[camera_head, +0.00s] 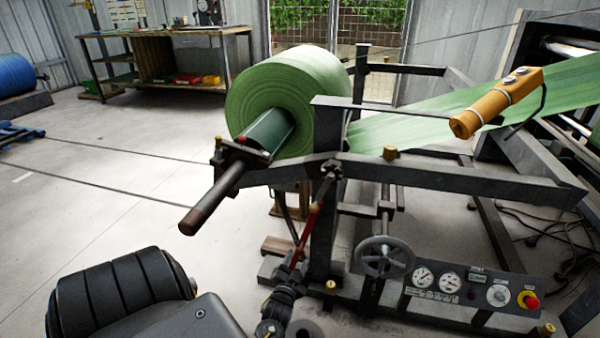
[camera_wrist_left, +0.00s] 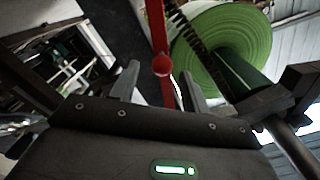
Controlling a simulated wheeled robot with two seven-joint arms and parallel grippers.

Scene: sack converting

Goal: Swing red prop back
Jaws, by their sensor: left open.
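The red prop (camera_head: 306,232) is a thin bar at the near end of the machine frame, slanting from a dark pivot near the top rail down to the left. In the left wrist view the red prop (camera_wrist_left: 158,30) runs down between my finger tips, with a round red knob on it. My left gripper (camera_wrist_left: 160,82) is open, one finger on each side of the prop, with gaps showing. In the head view my left gripper (camera_head: 294,268) is small and dark at the prop's lower part, partly hidden. My right gripper is not in view.
A green roll (camera_head: 290,92) sits on a shaft (camera_head: 212,198) jutting out to the left above the prop. A handwheel (camera_head: 384,257) and a gauge panel (camera_head: 470,290) stand to the right. A wooden block (camera_head: 277,246) lies behind. The floor at left is mostly clear.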

